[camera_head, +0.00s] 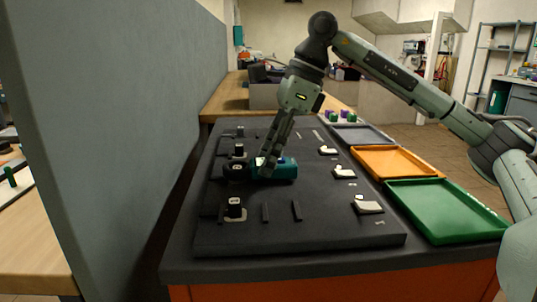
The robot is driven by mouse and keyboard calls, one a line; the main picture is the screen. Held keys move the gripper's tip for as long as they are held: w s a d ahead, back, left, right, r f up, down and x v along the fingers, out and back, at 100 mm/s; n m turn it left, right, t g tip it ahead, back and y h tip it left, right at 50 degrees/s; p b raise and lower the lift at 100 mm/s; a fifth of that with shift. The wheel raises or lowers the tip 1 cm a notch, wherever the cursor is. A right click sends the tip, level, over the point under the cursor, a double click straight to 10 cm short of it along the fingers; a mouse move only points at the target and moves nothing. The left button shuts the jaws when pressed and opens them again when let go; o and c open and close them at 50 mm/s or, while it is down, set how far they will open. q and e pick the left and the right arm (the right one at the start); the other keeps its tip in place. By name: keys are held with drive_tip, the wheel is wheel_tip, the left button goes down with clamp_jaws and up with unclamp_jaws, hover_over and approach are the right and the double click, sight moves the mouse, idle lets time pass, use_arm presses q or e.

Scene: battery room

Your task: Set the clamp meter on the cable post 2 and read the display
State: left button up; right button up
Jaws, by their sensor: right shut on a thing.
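The clamp meter (283,171) is a teal body with a round black jaw (236,171) at its left end. It lies low over the black board (300,236), body pointing right. My right gripper (268,165) reaches down from above and is shut on the meter's body. Black cable posts stand in a row along the board's left side: a far one (240,131), one just behind the jaw (238,151) and a near one (234,207). I cannot tell whether the jaw surrounds a post. The meter's display is not readable. My left gripper is not in view.
White-topped pieces (367,206) sit along the board's right side. A grey tray (360,134), an orange tray (396,162) and a green tray (446,210) line the bench's right edge. A tall grey partition (120,140) closes the left side.

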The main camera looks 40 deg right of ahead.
drive_tip(key=shift+f, duration=0.1)
drive_tip(key=o, duration=1.1)
